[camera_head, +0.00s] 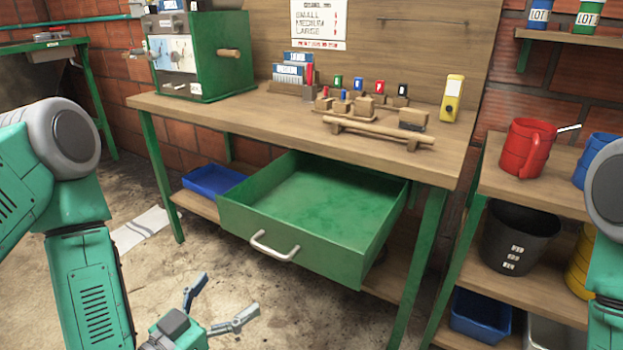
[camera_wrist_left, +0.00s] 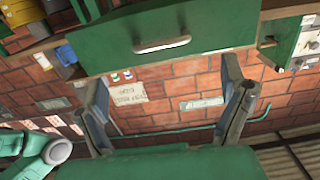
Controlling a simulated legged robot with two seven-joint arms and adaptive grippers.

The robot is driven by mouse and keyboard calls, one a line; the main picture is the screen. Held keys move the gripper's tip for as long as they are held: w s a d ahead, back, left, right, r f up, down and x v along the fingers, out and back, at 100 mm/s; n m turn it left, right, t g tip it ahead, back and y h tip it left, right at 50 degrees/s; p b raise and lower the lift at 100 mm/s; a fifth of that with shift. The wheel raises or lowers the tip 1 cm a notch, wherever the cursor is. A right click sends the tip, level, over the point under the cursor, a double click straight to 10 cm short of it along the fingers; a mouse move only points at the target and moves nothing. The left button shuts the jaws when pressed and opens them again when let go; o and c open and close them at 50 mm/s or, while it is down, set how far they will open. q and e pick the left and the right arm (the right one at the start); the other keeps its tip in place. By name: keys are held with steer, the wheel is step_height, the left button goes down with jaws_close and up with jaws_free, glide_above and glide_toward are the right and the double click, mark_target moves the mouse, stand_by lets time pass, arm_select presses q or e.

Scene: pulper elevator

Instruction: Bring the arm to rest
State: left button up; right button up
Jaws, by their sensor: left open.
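My left arm (camera_head: 92,290) comes in from the left and bends down. My left gripper (camera_head: 229,294) is open and empty, low over the floor in front of the bench. Its two spread fingers also show in the left wrist view (camera_wrist_left: 162,80). The green drawer (camera_head: 310,250) under the bench is pulled out and looks empty. Its pale handle (camera_head: 274,246) is above and to the right of the gripper, apart from it. The handle also shows in the left wrist view (camera_wrist_left: 162,45). Part of my right arm (camera_head: 607,250) shows at the right edge; its gripper is out of view.
The wooden bench (camera_head: 200,108) holds a green machine (camera_head: 222,55), a wooden rack (camera_head: 376,133) and a yellow device (camera_head: 452,98). A blue tray (camera_head: 213,180) sits below. Right shelves hold a red mug (camera_head: 527,148) and a black bucket (camera_head: 518,238). Floor (camera_head: 160,265) at left is mostly clear.

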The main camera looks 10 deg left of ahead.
arm_select(q)
steer(key=s+d+f+g+p, duration=0.1)
steer(key=s+f+g, duration=0.4)
steer(key=f, duration=0.4)
steer(key=s+a+f+n+g+y+p, duration=0.1)
steer(key=s+a+f+g+y, duration=0.2)
steer(key=s, duration=0.5)
steer(key=s+a+f+n+g+y+p, duration=0.1)
steer(key=s+a+f+n+g+y, duration=0.1)
steer(key=s+g, duration=0.6)
step_height(320, 180, down, 3)
steer(key=shift+a+r+y, duration=0.15)
steer(key=shift+a+y, duration=0.35)
steer(key=shift+a, duration=0.35)
